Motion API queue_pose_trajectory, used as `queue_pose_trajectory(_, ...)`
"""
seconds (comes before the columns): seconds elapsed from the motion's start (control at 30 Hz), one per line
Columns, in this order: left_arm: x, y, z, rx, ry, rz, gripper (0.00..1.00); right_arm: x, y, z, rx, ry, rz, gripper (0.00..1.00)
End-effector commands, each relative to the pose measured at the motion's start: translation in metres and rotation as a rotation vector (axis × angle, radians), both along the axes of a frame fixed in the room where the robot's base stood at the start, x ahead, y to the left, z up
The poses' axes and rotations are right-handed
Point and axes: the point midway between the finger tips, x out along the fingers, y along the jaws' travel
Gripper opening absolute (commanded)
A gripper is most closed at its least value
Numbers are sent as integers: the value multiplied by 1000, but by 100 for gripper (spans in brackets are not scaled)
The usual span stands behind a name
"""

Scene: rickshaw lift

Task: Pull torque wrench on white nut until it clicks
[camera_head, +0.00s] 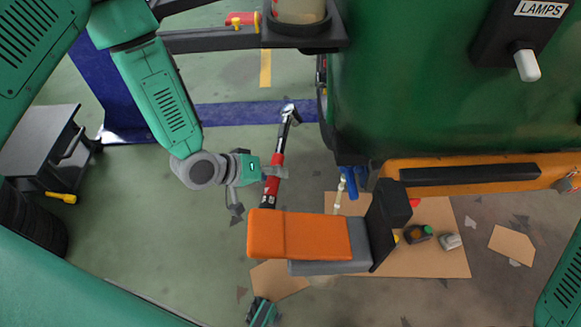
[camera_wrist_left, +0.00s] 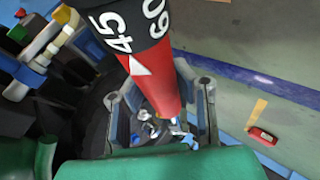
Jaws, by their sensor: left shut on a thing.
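The torque wrench (camera_head: 277,162) is a long tool with a red and black body and a metal head at its far end, beside the green vehicle's wheel. My left gripper (camera_head: 270,172) is shut on its red part. In the left wrist view, the wrench (camera_wrist_left: 150,75) passes between the fingers of my left gripper (camera_wrist_left: 162,112). Its black collar shows the numbers 45 and 60, with a white arrow below. I cannot make out the white nut in either view.
The green vehicle body (camera_head: 420,90) fills the upper right. Cardboard (camera_head: 440,262) with small items lies on the floor. A dark cart (camera_head: 40,140) stands at left. Open floor lies left of the wrench.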

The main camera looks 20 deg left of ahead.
Motion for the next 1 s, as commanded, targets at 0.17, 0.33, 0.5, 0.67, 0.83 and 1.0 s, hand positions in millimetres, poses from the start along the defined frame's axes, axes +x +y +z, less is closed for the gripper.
queue_pose_trajectory(0.17,29,-18,-9,-393,-167,116,0,-1,1,-35,1,1,1,40)
queue_pose_trajectory(0.33,41,-21,-3,-709,-316,128,0,-1,1,-61,0,1,1,40)
queue_pose_trajectory(0.5,38,-13,4,-900,-372,72,0,-1,1,-77,0,1,0,40)
queue_pose_trajectory(0.67,37,-13,8,-945,-375,46,0,-1,1,-78,0,1,0,40)
queue_pose_trajectory(0.83,41,-21,9,-943,-375,48,0,-1,1,-79,0,0,0,40)
queue_pose_trajectory(1.0,45,-33,9,-943,-374,47,0,-1,1,-81,0,0,0,40)
